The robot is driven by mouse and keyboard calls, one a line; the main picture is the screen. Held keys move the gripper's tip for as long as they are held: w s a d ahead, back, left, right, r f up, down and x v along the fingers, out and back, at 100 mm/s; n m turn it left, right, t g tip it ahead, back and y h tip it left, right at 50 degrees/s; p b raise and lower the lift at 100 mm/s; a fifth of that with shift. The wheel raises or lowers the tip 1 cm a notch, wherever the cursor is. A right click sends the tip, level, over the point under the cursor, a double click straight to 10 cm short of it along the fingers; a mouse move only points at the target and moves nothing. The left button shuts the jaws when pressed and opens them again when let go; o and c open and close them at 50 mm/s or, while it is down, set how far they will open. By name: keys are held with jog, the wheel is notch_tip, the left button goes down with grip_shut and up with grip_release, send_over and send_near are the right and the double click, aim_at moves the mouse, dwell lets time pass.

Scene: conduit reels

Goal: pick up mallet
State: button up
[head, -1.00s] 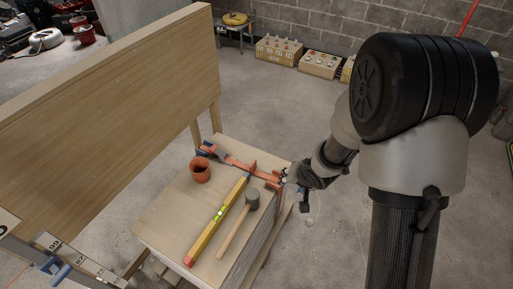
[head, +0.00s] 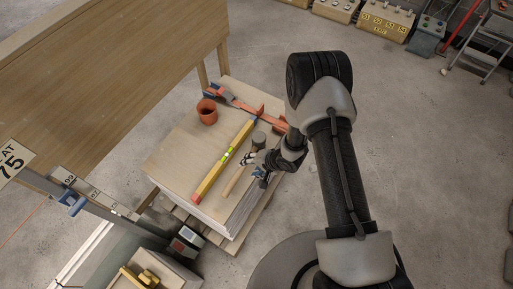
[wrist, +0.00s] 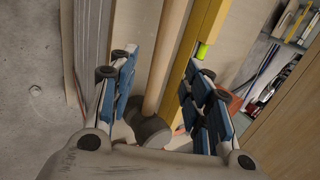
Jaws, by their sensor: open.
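The mallet lies on top of a stack of boards. Its wooden handle (head: 234,180) points toward the near side and its dark grey head (head: 259,138) is at the far end. My gripper (head: 253,164) is open beside the mallet, close to the handle's head end. In the wrist view, the blue-padded fingers of my gripper (wrist: 160,78) stand apart on either side of the handle (wrist: 170,50). The head (wrist: 151,132) shows low between them, partly hidden by the gripper body. No finger is clearly touching the handle.
A yellow spirit level (head: 213,175) lies just left of the mallet, close to the right finger in the wrist view (wrist: 203,30). A large wooden panel (head: 110,85) stands left.

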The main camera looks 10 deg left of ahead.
aim_at(244, 167)
jog(key=b+x, duration=0.2)
jog(key=x, duration=0.6)
jog(key=shift+s+a+b, duration=0.1)
jog(key=shift+s+b, duration=0.05)
jog(key=shift+b, duration=0.2)
jog(key=shift+c, duration=0.5)
grip_shut()
jog(key=shift+r, duration=0.1)
